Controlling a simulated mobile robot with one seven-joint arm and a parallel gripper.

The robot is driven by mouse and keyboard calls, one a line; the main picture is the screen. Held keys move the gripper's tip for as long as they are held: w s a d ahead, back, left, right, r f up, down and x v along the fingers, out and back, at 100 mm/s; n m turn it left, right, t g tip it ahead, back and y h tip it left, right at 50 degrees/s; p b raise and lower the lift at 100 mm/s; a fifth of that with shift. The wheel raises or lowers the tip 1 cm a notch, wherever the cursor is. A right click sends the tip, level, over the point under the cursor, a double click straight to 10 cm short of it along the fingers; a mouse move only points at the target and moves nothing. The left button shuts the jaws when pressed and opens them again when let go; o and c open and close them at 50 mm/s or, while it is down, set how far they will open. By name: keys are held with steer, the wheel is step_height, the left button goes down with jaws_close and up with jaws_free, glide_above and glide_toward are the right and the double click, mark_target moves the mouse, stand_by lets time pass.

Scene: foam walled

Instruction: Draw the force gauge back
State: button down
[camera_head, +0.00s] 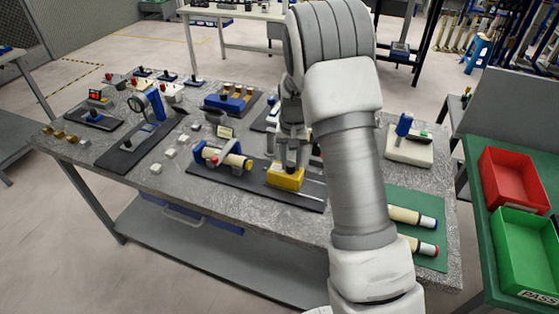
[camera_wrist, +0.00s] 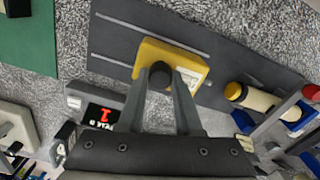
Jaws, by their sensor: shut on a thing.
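The yellow force gauge (camera_head: 285,180) sits on a dark base plate (camera_head: 312,202) with slide rails, near the front of the grey bench. It also shows in the wrist view (camera_wrist: 150,52), with a pale label on its top. My gripper (camera_head: 290,158) comes down onto it from above. In the wrist view, the fingers of my gripper (camera_wrist: 161,84) are shut on the dark round knob (camera_wrist: 160,75) of the gauge. A cream cylinder (camera_wrist: 257,99) lies in a blue holder (camera_wrist: 297,117) on the same plate, with a gap between it and the gauge.
A display box with red figures (camera_wrist: 101,113) stands beside the plate. A green mat (camera_head: 425,205) with cream cylinders lies at the right. A dial gauge stand (camera_head: 138,135) and small blocks fill the left. Red (camera_head: 513,178) and green (camera_head: 524,250) bins stand far right.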

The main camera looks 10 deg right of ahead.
steer(key=shift+s+d, duration=0.3)
steer(key=shift+d, duration=0.25)
steer(key=c, duration=0.6)
jaws_free()
steer(key=shift+s, duration=0.1)
steer(key=shift+r, duration=0.2)
step_height(320, 180, up, 17)
steer(key=shift+r+p, duration=0.1)
steer(key=shift+p, duration=0.2)
